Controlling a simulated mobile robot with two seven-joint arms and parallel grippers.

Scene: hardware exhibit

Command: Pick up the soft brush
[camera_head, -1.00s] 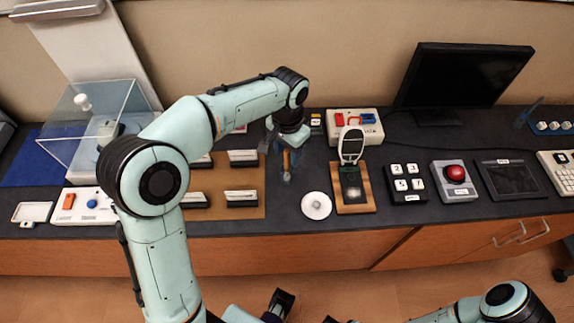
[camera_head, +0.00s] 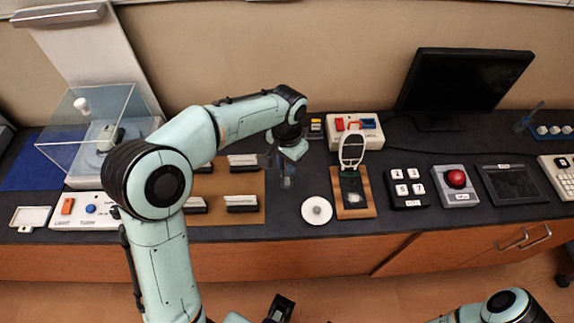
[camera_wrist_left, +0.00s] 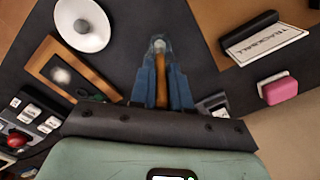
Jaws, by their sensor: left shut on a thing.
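My left gripper (camera_head: 287,180) points down over the dark counter, left of a white round dish. In the left wrist view its blue fingers (camera_wrist_left: 161,84) are shut on the soft brush (camera_wrist_left: 161,64), which shows as an orange-brown handle between them with a pale end beyond the fingertips. The brush can hardly be made out in the head view, where the gripper hides it. I cannot tell whether it touches the counter. My right arm (camera_head: 500,308) shows at the bottom right, but I cannot make out its gripper.
The white dish (camera_head: 317,210) and a wooden-based stand (camera_head: 354,206) are to the right of the gripper. A brown board (camera_head: 228,215) with several labelled blocks lies to its left. A clear case (camera_head: 88,125) stands farther left, and a monitor (camera_head: 463,80) at the back right.

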